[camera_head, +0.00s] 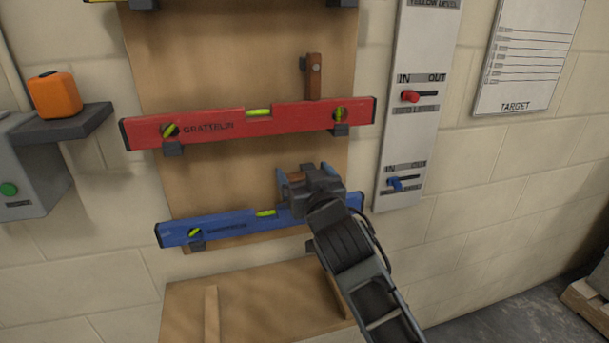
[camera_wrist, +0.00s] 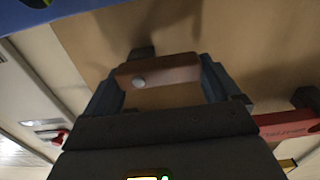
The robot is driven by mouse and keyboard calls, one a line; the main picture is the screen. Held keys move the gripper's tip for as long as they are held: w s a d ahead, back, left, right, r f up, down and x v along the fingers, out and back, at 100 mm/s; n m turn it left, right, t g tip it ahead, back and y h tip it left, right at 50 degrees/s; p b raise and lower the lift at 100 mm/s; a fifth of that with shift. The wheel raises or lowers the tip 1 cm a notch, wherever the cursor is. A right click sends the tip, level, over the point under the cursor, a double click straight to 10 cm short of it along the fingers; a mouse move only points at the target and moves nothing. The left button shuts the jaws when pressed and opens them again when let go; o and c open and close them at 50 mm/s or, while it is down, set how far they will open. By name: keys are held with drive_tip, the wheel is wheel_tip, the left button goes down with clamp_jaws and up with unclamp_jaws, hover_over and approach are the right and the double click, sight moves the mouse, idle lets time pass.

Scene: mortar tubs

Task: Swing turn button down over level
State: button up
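The blue level (camera_head: 235,226) lies along the lower part of the brown board, its right part partly hidden behind my gripper. It also shows at the top left of the wrist view (camera_wrist: 75,7). My gripper (camera_head: 304,178) is just above the right part of this level. In the wrist view a wooden turn button (camera_wrist: 175,73) with a round pale bolt lies between the two spread fingers of my gripper (camera_wrist: 160,85), crosswise from one to the other. Whether the fingers touch its ends I cannot tell. In the head view only a brown bit of this button (camera_head: 297,177) shows.
The red level (camera_head: 215,128) sits above, with an upright wooden turn button (camera_head: 314,77) over its right part. A panel (camera_head: 405,130) with red (camera_head: 410,97) and blue (camera_head: 396,184) IN/OUT sliders is to the right. A shelf (camera_head: 70,126) with an orange box (camera_head: 55,95) juts out at left.

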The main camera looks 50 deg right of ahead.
drive_tip(key=c, duration=0.4)
drive_tip(key=shift+a+f+n+p, duration=0.15)
drive_tip(key=shift+n+p, duration=0.1)
drive_tip(key=shift+n, duration=0.5)
drive_tip(key=shift+d+f+n+p, duration=0.1)
drive_tip(key=shift+n+p, duration=0.15)
drive_tip(key=shift+n, duration=0.5)
drive_tip(key=o, duration=0.8)
drive_tip(key=shift+a, duration=0.1)
drive_tip(key=b+v, duration=0.1)
drive_tip(key=v, duration=0.6)
drive_tip(key=shift+s+a+b, duration=0.2)
drive_tip(key=shift+s+b, duration=0.1)
drive_tip(key=shift+c, duration=0.5)
